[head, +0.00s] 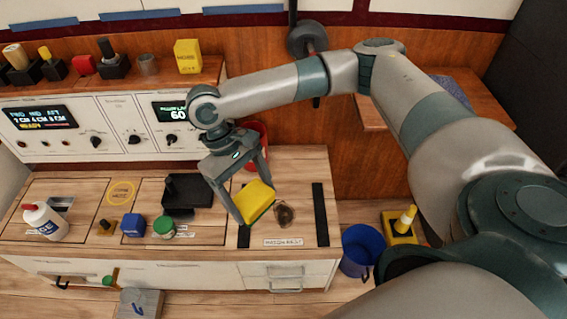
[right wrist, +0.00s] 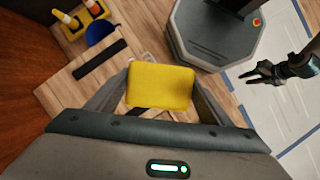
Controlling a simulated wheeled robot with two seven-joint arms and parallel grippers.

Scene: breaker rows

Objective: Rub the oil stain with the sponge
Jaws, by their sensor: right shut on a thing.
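My right gripper (head: 245,202) is shut on the yellow sponge (head: 257,199), which has a green underside and is held tilted. The sponge (right wrist: 160,86) also shows between the fingers in the right wrist view. The oil stain (head: 285,214) is a dark brown patch on the wooden counter, just right of the sponge between two black strips. Whether the sponge touches the counter is unclear. The stain cannot be made out in the right wrist view. A small dark gripper (right wrist: 264,73), apparently my left one, is at the right of that view; its jaw state is unclear.
A black strip (head: 321,214) lies right of the stain. A red container (head: 254,138) stands behind the gripper. A blue bucket (head: 361,249) is on the floor.

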